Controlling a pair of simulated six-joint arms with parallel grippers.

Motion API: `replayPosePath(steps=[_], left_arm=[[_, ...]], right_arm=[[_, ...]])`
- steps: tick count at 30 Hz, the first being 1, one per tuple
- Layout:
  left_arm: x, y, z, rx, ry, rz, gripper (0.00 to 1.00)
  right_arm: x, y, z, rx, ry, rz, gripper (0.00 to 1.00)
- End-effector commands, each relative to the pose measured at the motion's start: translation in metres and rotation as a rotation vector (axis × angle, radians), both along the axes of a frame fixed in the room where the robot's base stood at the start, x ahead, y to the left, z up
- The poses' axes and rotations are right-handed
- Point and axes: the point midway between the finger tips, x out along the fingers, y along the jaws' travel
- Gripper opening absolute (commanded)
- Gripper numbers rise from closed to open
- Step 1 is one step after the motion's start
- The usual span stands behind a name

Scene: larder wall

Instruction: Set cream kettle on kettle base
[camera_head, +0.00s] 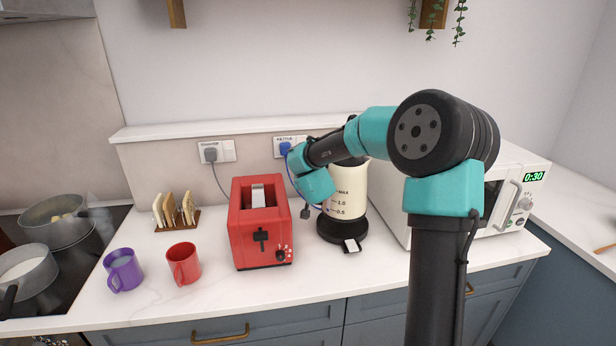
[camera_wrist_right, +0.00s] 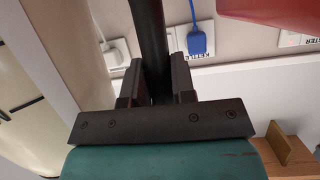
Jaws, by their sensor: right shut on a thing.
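The cream kettle (camera_head: 346,202) is upright at the middle of the counter, with level marks on its front. My right arm crosses in front of its upper part and hides its handle. The black kettle base (camera_head: 343,231) is directly under the kettle; I cannot tell whether they touch or a small gap remains. My right gripper is behind its own wrist in the head view. In the right wrist view my right gripper (camera_wrist_right: 160,85) is shut on a dark upright bar (camera_wrist_right: 152,45), which looks like the kettle's handle. My left gripper is out of view.
A red toaster (camera_head: 261,222) stands close left of the kettle, and a white microwave (camera_head: 505,200) close right. A red mug (camera_head: 184,264), a purple mug (camera_head: 123,270) and a toast rack (camera_head: 176,220) are farther left. The blue kettle plug (camera_head: 285,148) is in the wall socket.

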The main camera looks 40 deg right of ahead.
Motion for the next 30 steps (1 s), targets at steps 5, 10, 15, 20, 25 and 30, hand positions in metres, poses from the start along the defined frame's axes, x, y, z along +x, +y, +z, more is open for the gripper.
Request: replayPosePath(steps=[5, 10, 15, 20, 25, 30], left_arm=[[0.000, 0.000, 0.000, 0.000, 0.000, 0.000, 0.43], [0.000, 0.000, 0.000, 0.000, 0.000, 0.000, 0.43], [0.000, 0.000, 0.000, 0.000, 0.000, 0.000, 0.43], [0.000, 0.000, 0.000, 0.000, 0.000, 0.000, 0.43], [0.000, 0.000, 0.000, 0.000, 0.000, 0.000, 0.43], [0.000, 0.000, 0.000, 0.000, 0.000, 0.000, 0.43]], right_arm=[[0.000, -0.001, -0.010, -0.005, -0.002, 0.000, 0.00], [0.000, 0.000, -0.023, -0.005, -0.002, 0.001, 0.00], [0.000, -0.001, -0.035, -0.007, -0.002, 0.001, 0.00], [0.000, -0.001, -0.043, -0.006, -0.002, 0.001, 0.00], [0.000, -0.001, -0.046, -0.005, -0.004, 0.001, 0.00], [0.000, -0.001, -0.047, -0.005, -0.005, 0.000, 0.00]])
